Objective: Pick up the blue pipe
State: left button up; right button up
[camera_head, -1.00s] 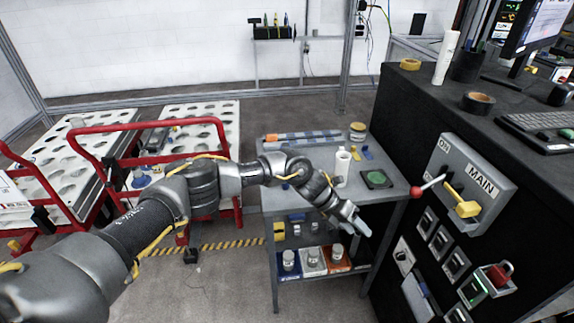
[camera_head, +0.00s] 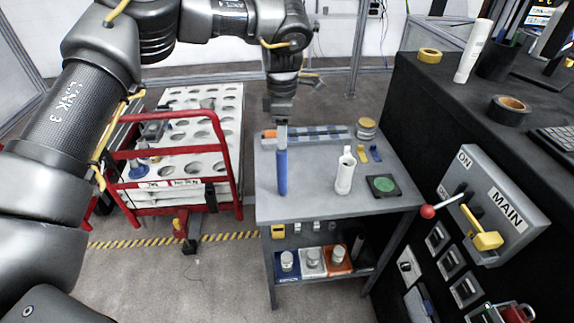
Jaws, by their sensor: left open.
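The blue pipe (camera_head: 282,174) stands upright near the left side of the grey table top (camera_head: 315,205). My left gripper (camera_head: 282,138) points down from above, with its fingertips at the pipe's upper end in the head view. It is open. I cannot tell whether the fingers are around the pipe's top or just above or in front of it. My right gripper is not in view.
A white bottle (camera_head: 345,172), a green-topped square pad (camera_head: 383,186) and a round yellow-lidded jar (camera_head: 366,128) stand to the pipe's right. A long blue-grey bar (camera_head: 325,134) lies behind. A red-railed cart (camera_head: 225,165) is left; a panel with levers (camera_head: 492,205) is right.

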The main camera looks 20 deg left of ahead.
aim_at(281, 151)
pick_arm(q)
jog(key=shift+s+r, duration=0.1)
jog(key=shift+s+f, duration=0.25)
jog(key=shift+s, duration=0.6)
notch_tip(281, 151, down, 3)
jog(key=shift+w+r+p, duration=0.1)
jog(key=shift+w+p, duration=0.05)
jog(key=shift+p, duration=0.15)
jog(key=shift+w+f, duration=0.2)
jog(key=shift+f, duration=0.3)
jog(key=shift+w+f, duration=0.15)
jog(key=shift+f, duration=0.35)
jog(key=shift+s+f+p, duration=0.15)
jog(key=shift+s+p, duration=0.15)
jog(key=shift+p, duration=0.05)
jog(key=f, duration=0.2)
jog(key=f+p, duration=0.1)
jog(key=shift+w+f, duration=0.2)
jog(key=shift+f, duration=0.65)
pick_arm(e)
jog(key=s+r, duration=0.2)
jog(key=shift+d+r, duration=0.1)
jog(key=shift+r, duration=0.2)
pick_arm(q)
jog(key=shift+s, duration=0.1)
